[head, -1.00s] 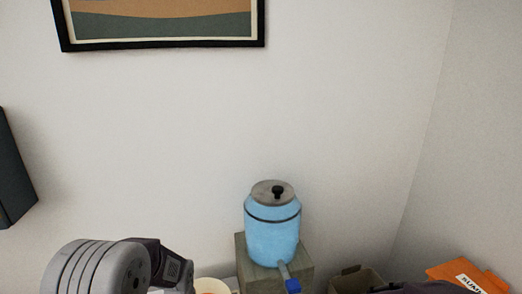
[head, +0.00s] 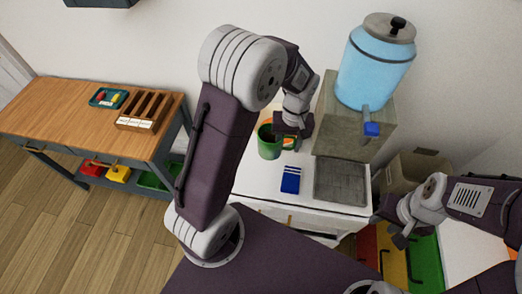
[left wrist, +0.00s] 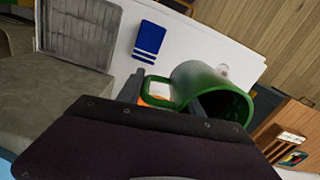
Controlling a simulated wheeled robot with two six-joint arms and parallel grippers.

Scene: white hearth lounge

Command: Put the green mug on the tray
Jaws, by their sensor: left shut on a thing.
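The green mug (head: 268,142) stands on the white cabinet top, or just above it; I cannot tell which. In the left wrist view the mug (left wrist: 212,88) is on its side in the picture, its handle between the finger pads. My left gripper (head: 288,132) is shut on the mug at its handle side, and shows in the left wrist view (left wrist: 163,96). A grey ridged tray (head: 341,181) lies empty on the cabinet's right part, and also in the left wrist view (left wrist: 85,30). My right gripper (head: 400,238) hangs at the right; its jaw opening is unclear.
A blue drink dispenser (head: 374,68) on a grey block (head: 341,130) stands behind the grey tray. A blue striped cloth or card (head: 291,180) lies between mug and tray. A wooden bench (head: 60,113) at left holds a small teal tray (head: 108,98) and a slotted box (head: 145,109).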

